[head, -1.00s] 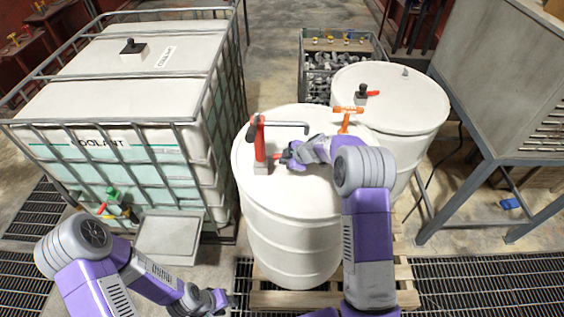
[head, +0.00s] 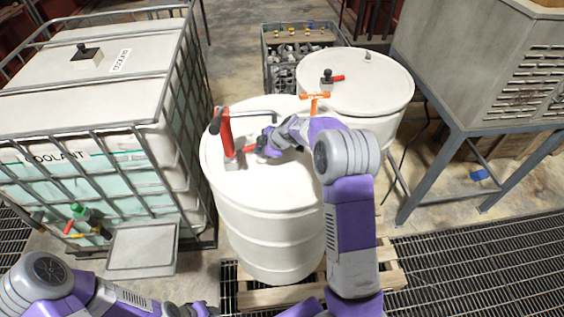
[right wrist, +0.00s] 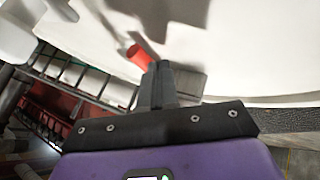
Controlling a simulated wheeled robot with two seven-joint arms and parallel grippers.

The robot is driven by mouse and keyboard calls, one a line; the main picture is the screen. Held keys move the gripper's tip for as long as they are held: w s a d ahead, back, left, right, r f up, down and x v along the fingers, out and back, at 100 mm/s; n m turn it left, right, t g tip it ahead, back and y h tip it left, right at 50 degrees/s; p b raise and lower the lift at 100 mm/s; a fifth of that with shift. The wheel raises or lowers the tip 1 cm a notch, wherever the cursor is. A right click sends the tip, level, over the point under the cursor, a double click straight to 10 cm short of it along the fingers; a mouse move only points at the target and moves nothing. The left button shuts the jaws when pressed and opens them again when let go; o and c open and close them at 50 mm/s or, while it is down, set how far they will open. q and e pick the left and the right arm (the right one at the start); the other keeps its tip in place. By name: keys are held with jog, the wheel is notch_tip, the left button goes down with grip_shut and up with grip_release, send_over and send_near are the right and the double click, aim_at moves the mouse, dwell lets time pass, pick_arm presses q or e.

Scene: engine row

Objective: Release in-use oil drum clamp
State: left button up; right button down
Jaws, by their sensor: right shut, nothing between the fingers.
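The front white drum (head: 262,205) bears an upright red pump (head: 226,130) with a grey spout. At the pump's foot are a pale grey clamp block (head: 232,163) and a short red lever (head: 248,149) pointing right. My right gripper (head: 262,150) is shut and empty, its tips close beside the lever's end. In the right wrist view the shut fingers (right wrist: 157,75) are close to the red lever end (right wrist: 139,56); I cannot tell whether they touch. A grey block (right wrist: 190,80) shows beside them. My left gripper (head: 192,310) is cut by the bottom edge, away from the drum.
An orange T-handle (head: 314,98) stands beyond my right forearm. The rear drum (head: 378,105) has a black clamp with a red lever (head: 338,77). A caged coolant tank (head: 130,95) stands left, a grey metal cabinet (head: 460,60) right. A pallet (head: 262,298) lies under the drums.

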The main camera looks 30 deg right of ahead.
jog(key=s+d+b, duration=0.1)
jog(key=s, duration=0.2)
jog(key=s+d+b, duration=0.1)
jog(key=s+d, duration=0.1)
jog(key=s, duration=0.1)
jog(key=s+d+b, duration=0.2)
jog(key=s, duration=0.2)
jog(key=shift+d+r, duration=0.2)
jog(key=shift+d, duration=0.05)
jog(key=shift+s+d, duration=0.2)
jog(key=shift+s, duration=0.3)
